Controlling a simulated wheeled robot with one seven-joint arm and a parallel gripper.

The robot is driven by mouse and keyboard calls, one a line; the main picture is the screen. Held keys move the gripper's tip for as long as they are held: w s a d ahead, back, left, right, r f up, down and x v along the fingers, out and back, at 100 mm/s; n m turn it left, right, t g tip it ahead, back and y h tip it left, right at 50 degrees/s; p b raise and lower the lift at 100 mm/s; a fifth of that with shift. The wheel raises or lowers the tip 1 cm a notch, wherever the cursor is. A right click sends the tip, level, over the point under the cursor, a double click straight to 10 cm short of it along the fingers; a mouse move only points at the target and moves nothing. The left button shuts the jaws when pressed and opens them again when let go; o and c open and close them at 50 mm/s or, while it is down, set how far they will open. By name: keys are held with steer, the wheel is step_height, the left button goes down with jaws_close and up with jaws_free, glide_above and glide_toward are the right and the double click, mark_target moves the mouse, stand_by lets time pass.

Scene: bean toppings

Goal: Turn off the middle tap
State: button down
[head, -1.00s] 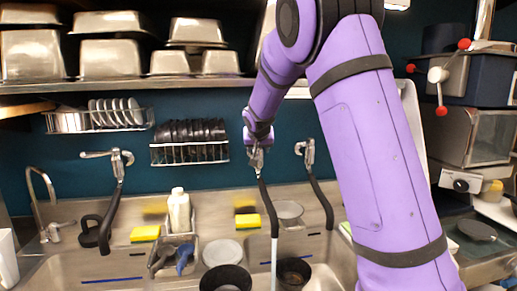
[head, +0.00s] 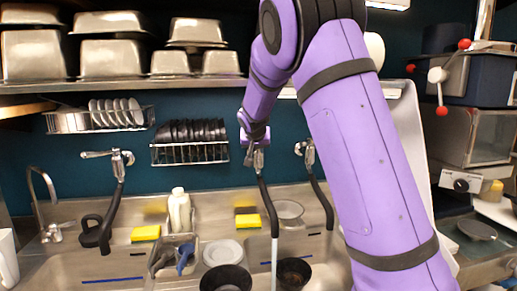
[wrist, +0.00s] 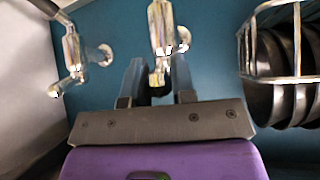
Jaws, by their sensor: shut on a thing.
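The middle tap (head: 259,160) is a chrome wall fitting with a black hose-like spout hanging down. A thin stream of water (head: 274,262) runs from its spout into the sink. My gripper (head: 250,148) is at the top of this tap, partly hidden by my wrist in the head view. In the wrist view, the two fingers of my gripper (wrist: 158,82) stand on either side of the chrome tap handle (wrist: 160,68), shut on it. The tap body (wrist: 161,28) shows just beyond the fingertips. The exact contact is partly hidden.
Similar taps stand to the left (head: 119,163) and right (head: 308,153). A rack of black dishes (head: 188,152) hangs on the wall left of my gripper. Below, the sink holds bowls, and yellow sponges (head: 247,221) lie on its ledge. A metal shelf (head: 130,84) runs above.

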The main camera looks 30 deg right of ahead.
steer(key=shift+w+a+m+g+h, duration=0.6)
steer(key=shift+w+a+m, duration=0.15)
steer(key=shift+m, duration=0.35)
steer(key=shift+w+a+m+g+h, duration=0.65)
steer(key=shift+a+m, duration=0.1)
steer(key=shift+m, duration=0.35)
steer(key=c, duration=1)
jaws_free()
steer(key=shift+o, duration=0.2)
steer(key=s+a+r, duration=0.2)
steer(key=s+a, duration=0.6)
steer(key=a, duration=0.3)
steer(key=shift+a, duration=0.3)
